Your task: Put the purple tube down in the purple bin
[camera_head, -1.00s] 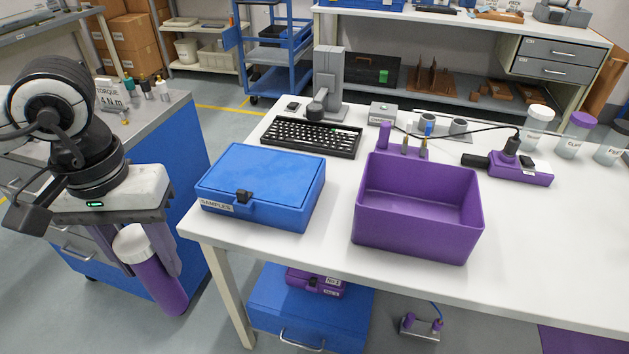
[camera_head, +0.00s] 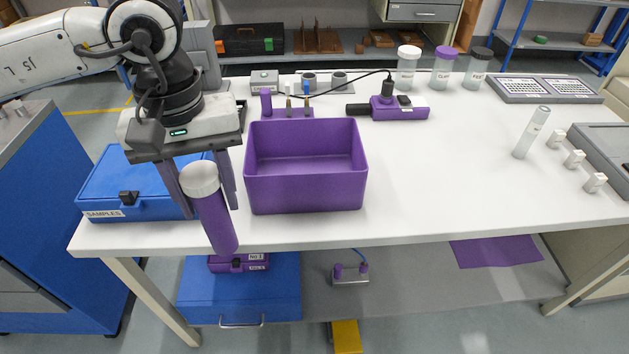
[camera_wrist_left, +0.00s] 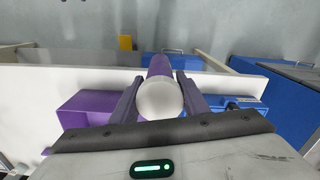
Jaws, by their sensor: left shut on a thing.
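My left gripper (camera_head: 205,188) is shut on the purple tube (camera_head: 212,215), which has a white cap and hangs tilted at the front edge of the white table, left of the bin. In the left wrist view the tube's white cap (camera_wrist_left: 160,99) sits between the two fingers, with its purple body beyond. The purple bin (camera_head: 306,190) stands on the table, open at the top and empty as far as I see. It also shows in the left wrist view (camera_wrist_left: 84,108), beside the gripper. My right gripper is not in view.
A blue samples box (camera_head: 105,190) lies behind and left of the gripper. A purple tool holder (camera_head: 268,112) and a purple device (camera_head: 400,108) stand behind the bin. A clear upright tube (camera_head: 531,132) stands at the right.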

